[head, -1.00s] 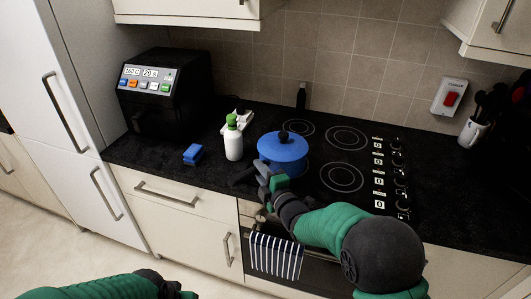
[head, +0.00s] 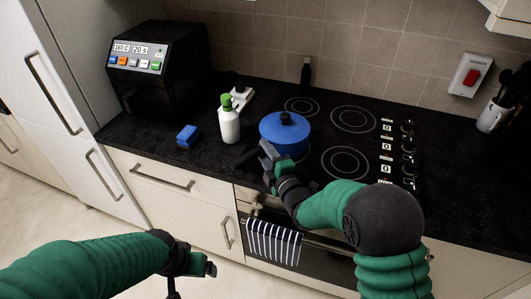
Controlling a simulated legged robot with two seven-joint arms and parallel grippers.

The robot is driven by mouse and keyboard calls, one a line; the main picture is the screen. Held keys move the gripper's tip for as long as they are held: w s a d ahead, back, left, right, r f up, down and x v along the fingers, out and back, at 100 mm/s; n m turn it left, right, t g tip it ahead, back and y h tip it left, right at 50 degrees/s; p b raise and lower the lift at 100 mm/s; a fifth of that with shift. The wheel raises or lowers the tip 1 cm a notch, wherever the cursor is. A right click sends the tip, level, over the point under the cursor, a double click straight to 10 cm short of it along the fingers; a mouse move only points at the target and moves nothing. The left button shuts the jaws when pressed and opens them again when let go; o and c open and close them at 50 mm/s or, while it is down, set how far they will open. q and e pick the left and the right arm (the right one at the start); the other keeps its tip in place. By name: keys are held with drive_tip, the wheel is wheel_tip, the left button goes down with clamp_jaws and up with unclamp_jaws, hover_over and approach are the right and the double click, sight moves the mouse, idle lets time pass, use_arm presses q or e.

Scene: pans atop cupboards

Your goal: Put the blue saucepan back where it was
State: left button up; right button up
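The blue saucepan (head: 285,131), with a blue lid and black knob, sits at the left side of the black hob, its dark handle (head: 247,158) pointing toward the front left. My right gripper (head: 268,156) is at the near left side of the pan, by the handle. I cannot tell whether its fingers are closed on the handle, as the gripper itself hides the contact. My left gripper (head: 207,268) is low in front of the drawers, away from the pan. Its fingers are too small and dark to tell open from shut.
A white bottle with a green cap (head: 229,122) and a blue sponge (head: 187,136) stand left of the pan. A black air fryer (head: 160,70) is at the back left. Free hob rings (head: 352,119) lie right of the pan. A striped towel (head: 273,242) hangs on the oven rail.

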drive_tip(key=shift+a+f, duration=0.15)
drive_tip(key=shift+a, duration=0.85)
drive_tip(key=shift+s, duration=0.3)
drive_tip(key=shift+f+v, duration=0.3)
drive_tip(key=shift+v, duration=5.3)
drive_tip(key=s+d+f+m+g+h+p, duration=0.1)
drive_tip(key=s+d+f+m+g+h, duration=0.15)
drive_tip(key=d+m, duration=0.3)
drive_tip(key=s+d+f+m+g+h+p, duration=0.1)
drive_tip(key=s+d+m+g+h+p, duration=0.15)
drive_tip(key=d+m, duration=0.3)
use_arm(q)
drive_tip(key=r, duration=0.2)
drive_tip(key=a+r+p, duration=0.1)
drive_tip(key=r, duration=0.1)
drive_tip(key=shift+a+r+p, duration=0.15)
drive_tip(key=shift+r+p, duration=0.15)
drive_tip(key=shift+r, duration=0.1)
use_arm(e)
drive_tip(key=s+d+f+m+g+h, duration=0.1)
drive_tip(key=s+d+m+g, duration=0.2)
drive_tip(key=s+m, duration=0.2)
drive_tip(key=s+d+m+g+h, duration=0.1)
drive_tip(key=s+d+m+g, duration=0.2)
drive_tip(key=s, duration=0.6)
drive_tip(key=shift+d+f+m+g+h, duration=0.15)
drive_tip(key=shift+f+m+g+h, duration=0.2)
drive_tip(key=shift+m+g, duration=0.4)
